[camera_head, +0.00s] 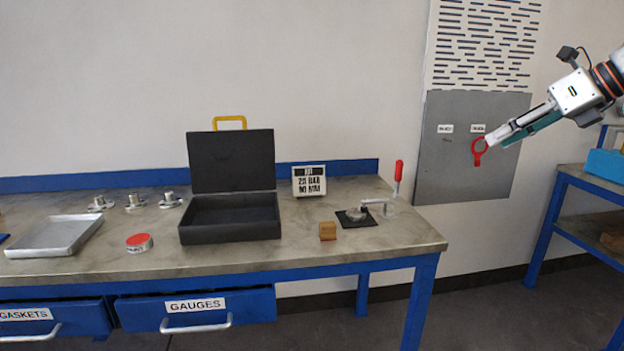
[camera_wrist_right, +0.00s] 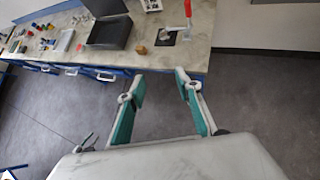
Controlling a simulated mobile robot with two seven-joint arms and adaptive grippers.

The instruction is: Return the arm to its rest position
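My right gripper (camera_head: 492,140) is at the upper right of the head view, raised in front of the grey wall panel and pointing left. In the right wrist view its two teal-padded fingers (camera_wrist_right: 160,82) stand well apart with nothing between them. Floor and the bench's edge show beyond the fingers. My right arm comes in from the right edge of the head view.
The bench (camera_head: 330,245) holds an open black case (camera_head: 230,218), a metal tray (camera_head: 55,236), a red-topped round tin (camera_head: 139,243), a wooden block (camera_head: 327,230) and a red-handled clamp (camera_head: 398,178). A blue shelf unit (camera_head: 566,190) stands right. Floor between is clear.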

